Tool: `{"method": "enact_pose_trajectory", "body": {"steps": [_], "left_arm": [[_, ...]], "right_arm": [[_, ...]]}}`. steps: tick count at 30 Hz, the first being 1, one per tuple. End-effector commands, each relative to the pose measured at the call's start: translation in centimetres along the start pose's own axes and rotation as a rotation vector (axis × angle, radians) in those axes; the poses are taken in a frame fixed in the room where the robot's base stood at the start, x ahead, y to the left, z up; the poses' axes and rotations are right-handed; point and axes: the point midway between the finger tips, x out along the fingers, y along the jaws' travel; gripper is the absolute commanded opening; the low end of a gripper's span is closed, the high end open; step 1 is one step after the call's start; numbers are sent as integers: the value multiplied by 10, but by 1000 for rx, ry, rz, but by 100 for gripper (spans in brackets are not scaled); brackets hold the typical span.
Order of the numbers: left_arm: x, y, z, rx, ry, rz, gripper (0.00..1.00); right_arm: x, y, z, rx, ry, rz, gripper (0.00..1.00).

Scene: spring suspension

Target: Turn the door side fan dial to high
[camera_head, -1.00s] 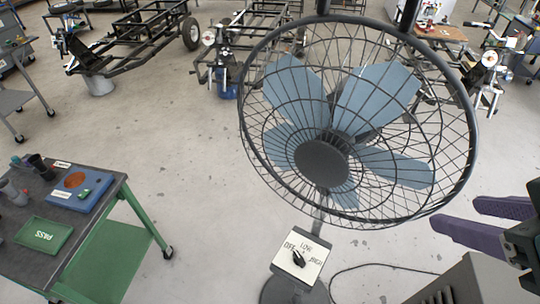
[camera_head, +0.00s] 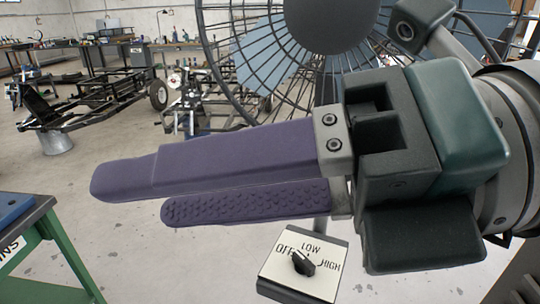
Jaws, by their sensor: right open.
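The fan dial is a black knob (camera_head: 303,263) on a white plate marked OFF, LOW and HIGH (camera_head: 327,285), low in the picture. The knob lies slanted, from upper left near OFF to lower right; I cannot tell for sure which end is its pointer. The blue-bladed fan (camera_head: 265,65) stands behind, partly hidden by my right arm. My right gripper (camera_head: 136,201) reaches in from the right, close to the camera, above the dial in the picture. Its two purple fingers point left, apart and empty, not touching the knob. My left gripper is out of view.
A green-framed cart (camera_head: 62,245) stands at the lower left with a blue item (camera_head: 14,208) on it. Black vehicle frames (camera_head: 85,112) and workbenches fill the back. Grey floor between cart and dial is clear.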

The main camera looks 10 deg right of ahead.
Motion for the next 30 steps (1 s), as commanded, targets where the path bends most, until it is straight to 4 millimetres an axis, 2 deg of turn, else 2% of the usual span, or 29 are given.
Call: {"method": "enact_pose_trajectory", "body": {"steps": [1, 3, 6, 9, 12, 15, 17, 30], "left_arm": [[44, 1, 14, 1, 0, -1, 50], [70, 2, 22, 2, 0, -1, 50], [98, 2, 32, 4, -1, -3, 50], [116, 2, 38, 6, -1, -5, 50], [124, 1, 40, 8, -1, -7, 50], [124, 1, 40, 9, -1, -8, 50], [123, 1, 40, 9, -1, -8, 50], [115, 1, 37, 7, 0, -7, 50]], "right_arm": [[5, -67, -36, -83, 97, -132, 49], [-5, -132, -62, -174, 219, -327, 49], [-34, -210, -80, -260, 343, -590, 49], [-66, -260, -83, -306, 415, -799, 49], [-90, -285, -81, -323, 449, -928, 49], [-99, -292, -76, -329, 460, -981, 49], [-98, -293, -73, -329, 462, -988, 49], [-45, -312, -18, -328, 461, -981, 49]]}}
